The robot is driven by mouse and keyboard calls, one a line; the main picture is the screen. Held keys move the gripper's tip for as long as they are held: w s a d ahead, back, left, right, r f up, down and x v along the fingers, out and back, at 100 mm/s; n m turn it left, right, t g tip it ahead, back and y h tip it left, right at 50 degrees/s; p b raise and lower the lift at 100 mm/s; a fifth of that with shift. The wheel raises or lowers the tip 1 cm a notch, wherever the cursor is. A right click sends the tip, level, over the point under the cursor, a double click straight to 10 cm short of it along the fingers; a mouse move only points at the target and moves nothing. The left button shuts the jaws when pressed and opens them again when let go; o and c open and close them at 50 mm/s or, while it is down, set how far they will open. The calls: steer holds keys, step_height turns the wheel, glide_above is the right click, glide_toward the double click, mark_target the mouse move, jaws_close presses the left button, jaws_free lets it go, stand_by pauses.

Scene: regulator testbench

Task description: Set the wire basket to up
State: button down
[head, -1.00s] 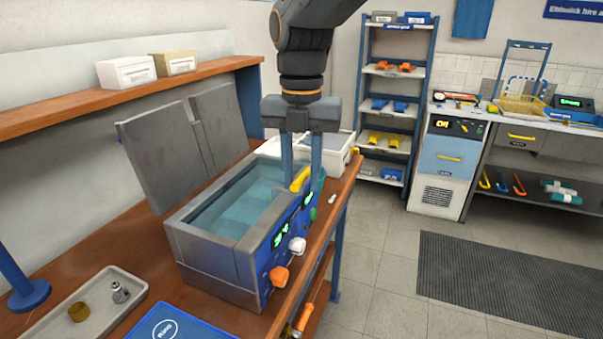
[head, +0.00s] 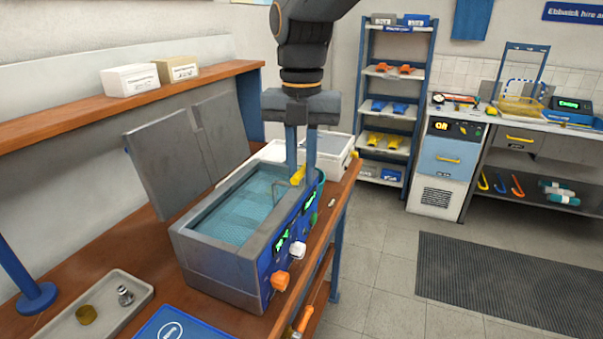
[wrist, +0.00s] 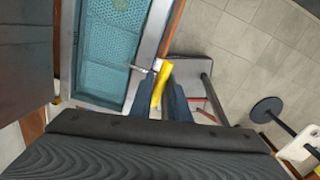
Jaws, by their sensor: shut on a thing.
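The wire basket (head: 240,215) shows as a pale blue mesh filling the open tank of the blue and grey bath (head: 215,270), close under the rim. The mesh also shows in the wrist view (wrist: 112,45). Its yellow handle (wrist: 161,82) is at the tank's rim on the control-panel side. My gripper (head: 302,178) is shut on that handle from above, with one finger on each side. In the head view the fingers hide most of the handle. A thin metal rod joins the handle to the basket.
A grey lid (head: 190,150) stands open behind the bath. An orange knob (head: 280,281) and a white knob (head: 298,249) stick out from its front panel. A metal tray (head: 60,325) lies at the front left, and a white bin (head: 335,155) stands behind the bath.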

step_height(320, 180, up, 4)
steer(key=shift+f+p, duration=0.1)
steer(key=shift+p, duration=0.95)
steer(key=shift+w, duration=0.1)
steer(key=c, duration=1.8)
jaws_free()
steer(key=shift+r, duration=0.2)
step_height(320, 180, up, 8)
steer(key=shift+f+b, duration=0.25)
steer(key=shift+b, duration=0.7)
